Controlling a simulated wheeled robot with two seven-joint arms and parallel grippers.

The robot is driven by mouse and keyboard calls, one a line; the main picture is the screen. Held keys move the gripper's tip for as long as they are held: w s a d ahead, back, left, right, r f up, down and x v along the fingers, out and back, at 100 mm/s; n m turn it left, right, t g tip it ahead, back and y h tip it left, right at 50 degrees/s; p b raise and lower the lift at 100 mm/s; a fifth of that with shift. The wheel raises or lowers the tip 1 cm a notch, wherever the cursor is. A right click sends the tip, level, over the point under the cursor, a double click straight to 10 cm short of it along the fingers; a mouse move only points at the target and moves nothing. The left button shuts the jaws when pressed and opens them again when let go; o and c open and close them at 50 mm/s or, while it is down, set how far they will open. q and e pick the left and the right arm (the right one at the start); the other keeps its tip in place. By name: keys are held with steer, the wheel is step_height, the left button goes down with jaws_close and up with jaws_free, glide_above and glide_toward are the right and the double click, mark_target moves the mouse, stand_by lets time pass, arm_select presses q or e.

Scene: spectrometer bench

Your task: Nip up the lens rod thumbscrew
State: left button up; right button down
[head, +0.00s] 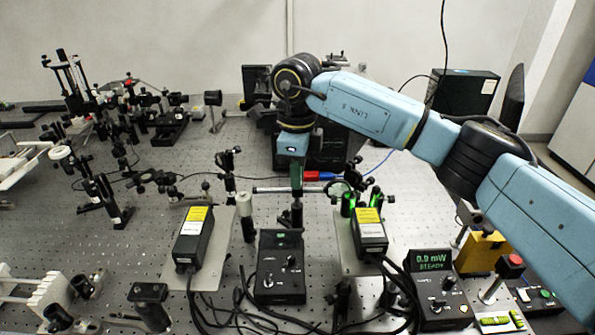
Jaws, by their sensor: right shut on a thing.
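My right gripper (297,188), green-bodied and pointing down, is at the middle of the bench, over a short black post (296,213). Its fingers are shut at the horizontal lens rod (268,189). The thumbscrew between them is too small and covered to make out. The round lens (341,190) stands just right of the gripper, near the rod's right end. My left gripper is not in view.
Two black boxes with yellow labels (193,238) (369,232) stand either side of a black controller (280,268). A meter (433,262) at front right reads "0.0 mW STEADY". Black cables run along the front. Optics mounts crowd the left; bare breadboard (150,228) lies at centre left.

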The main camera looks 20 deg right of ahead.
steer(key=m, duration=0.7)
steer(key=shift+r+p, duration=0.1)
steer(key=shift+p, duration=0.2)
steer(key=m, duration=0.6)
steer(key=shift+m+p, duration=0.3)
steer(key=m, duration=0.5)
steer(key=shift+p, duration=0.3)
steer(key=m+p, duration=0.1)
steer(key=m, duration=0.4)
steer(key=shift+m, duration=0.4)
steer(key=c, duration=1.4)
jaws_free()
step_height(320, 180, up, 13)
steer(key=shift+r+b, duration=0.2)
steer(key=shift+b, duration=0.1)
